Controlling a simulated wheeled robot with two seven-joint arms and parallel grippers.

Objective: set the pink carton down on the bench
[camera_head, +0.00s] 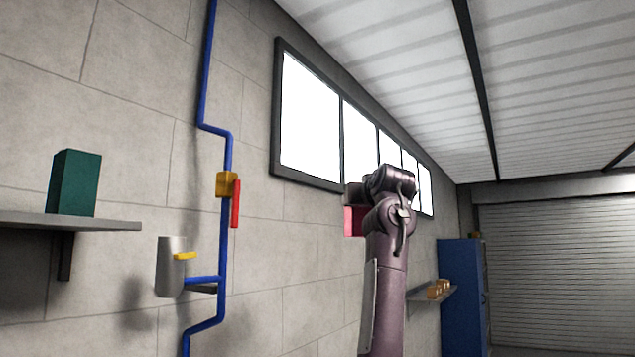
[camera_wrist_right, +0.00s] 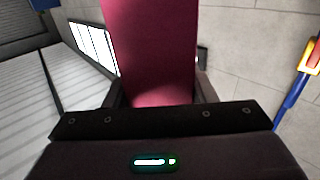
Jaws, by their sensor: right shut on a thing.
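The pink carton (camera_wrist_right: 152,50) stands up between the two fingers of my right gripper (camera_wrist_right: 158,92) in the right wrist view, and the gripper is shut on it. In the head view a small part of the pink carton (camera_head: 353,221) shows to the left of my raised right wrist, which hides the rest. The right gripper (camera_head: 355,197) is held up in front of the wall, below the windows. My left gripper is in neither view. No bench can be made out in these frames.
A grey shelf (camera_head: 60,222) at the left holds a green box (camera_head: 75,183). A blue pipe (camera_head: 226,260) with a yellow and red valve and a grey cylinder (camera_head: 170,267) are on the wall. A blue cabinet (camera_head: 463,295) and small shelf (camera_head: 432,298) are at the right.

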